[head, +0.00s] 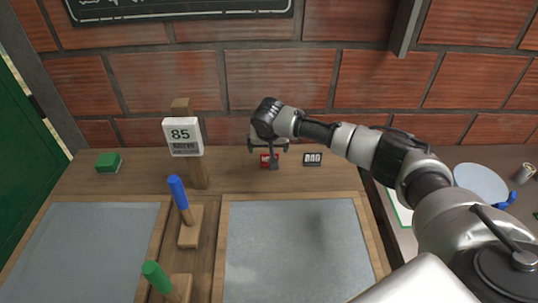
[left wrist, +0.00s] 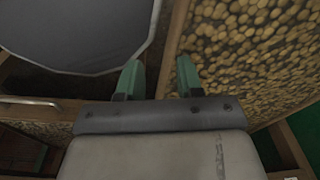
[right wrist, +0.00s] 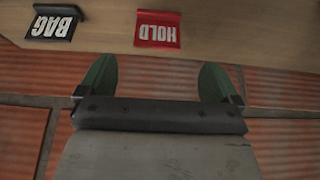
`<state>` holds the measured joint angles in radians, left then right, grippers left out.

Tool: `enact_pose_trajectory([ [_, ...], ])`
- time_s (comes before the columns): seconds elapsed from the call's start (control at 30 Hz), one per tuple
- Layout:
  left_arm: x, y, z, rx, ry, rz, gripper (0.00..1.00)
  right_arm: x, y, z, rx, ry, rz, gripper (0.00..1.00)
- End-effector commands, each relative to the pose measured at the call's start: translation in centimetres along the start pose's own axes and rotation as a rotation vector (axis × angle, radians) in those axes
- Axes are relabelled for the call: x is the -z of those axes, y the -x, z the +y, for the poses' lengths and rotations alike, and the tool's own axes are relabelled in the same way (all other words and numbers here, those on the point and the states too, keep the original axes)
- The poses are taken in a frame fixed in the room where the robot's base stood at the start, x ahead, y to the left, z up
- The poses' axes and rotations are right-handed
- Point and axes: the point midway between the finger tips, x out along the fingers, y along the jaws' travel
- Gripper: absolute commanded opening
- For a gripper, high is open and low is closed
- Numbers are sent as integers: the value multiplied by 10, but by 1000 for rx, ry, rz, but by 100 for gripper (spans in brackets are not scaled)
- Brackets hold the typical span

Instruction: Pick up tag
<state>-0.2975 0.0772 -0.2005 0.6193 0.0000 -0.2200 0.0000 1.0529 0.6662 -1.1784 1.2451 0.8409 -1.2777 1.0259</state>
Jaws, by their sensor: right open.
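A red tag marked HOLD (right wrist: 158,30) stands on the wooden ledge and shows upside down in the right wrist view. In the head view the red tag (head: 264,160) is partly hidden by my right gripper (head: 268,147).
A post carries a white card reading 85 (head: 183,136) left of the tags. A green block (head: 108,163) lies further left. Blue-handled (head: 179,192) and green-handled (head: 156,276) levers stand between two grey panels. A brick wall (head: 272,78) rises close behind the ledge.

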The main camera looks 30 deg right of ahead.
Motion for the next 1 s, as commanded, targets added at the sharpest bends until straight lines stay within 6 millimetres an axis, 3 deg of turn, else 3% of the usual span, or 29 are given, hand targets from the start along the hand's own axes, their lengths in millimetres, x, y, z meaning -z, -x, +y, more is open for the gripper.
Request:
enact_pose_trajectory([
  [0.1,-4,2,-2,2,-1,-6,36,0,-19,0,-2,-1,-2,94],
  [0.27,-11,2,-3,4,-2,-16,36,0,-32,0,0,0,1,94],
  [0.7,0,6,-4,4,-1,-1,36,2,-78,4,-2,-2,-1,94],
  [1.0,0,6,-1,1,0,1,36,3,-86,4,-1,-1,1,94],
])
